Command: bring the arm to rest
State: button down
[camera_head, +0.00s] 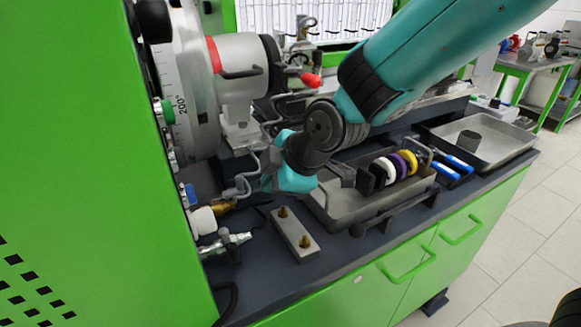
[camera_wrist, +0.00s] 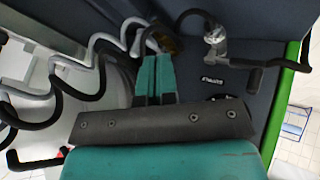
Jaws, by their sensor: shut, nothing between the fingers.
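My teal arm reaches in from the upper right in the head view and bends down over the bench. My gripper (camera_wrist: 155,60) shows in the wrist view as two teal fingers lying side by side. They are shut with nothing between them. In the head view the teal wrist end hangs over the dark bench top, beside the pump rig, and the fingertips are hard to make out there. A bent hose and a brass fitting (camera_head: 222,207) are close to the wrist's left.
The pump rig (camera_head: 240,75) with a red-tipped handle stands behind my wrist. A grey tray (camera_head: 335,222) with coloured rings lies to the right, and a block with two brass pegs (camera_head: 295,236) stands in front. Another tray (camera_head: 497,140) sits far right. A green panel fills the left.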

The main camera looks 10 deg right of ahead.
jog(key=s+d+r+m+g+p, duration=0.1)
jog(key=s+d+r+m, duration=0.1)
jog(key=s, duration=0.4)
jog(key=s+d+r+m+g+p, duration=0.2)
jog(key=s+d+r+m, duration=0.1)
jog(key=s+r+m, duration=0.2)
jog(key=s+d+r+m+g+h+p, duration=0.1)
jog(key=s+d+r+m+g+p, duration=0.1)
jog(key=s, duration=0.7)
notch_tip(320, 180, up, 3)
jog(key=shift+s+d+r+m, duration=0.1)
jog(key=shift+s+d+m, duration=0.15)
jog(key=shift+d+m, duration=0.65)
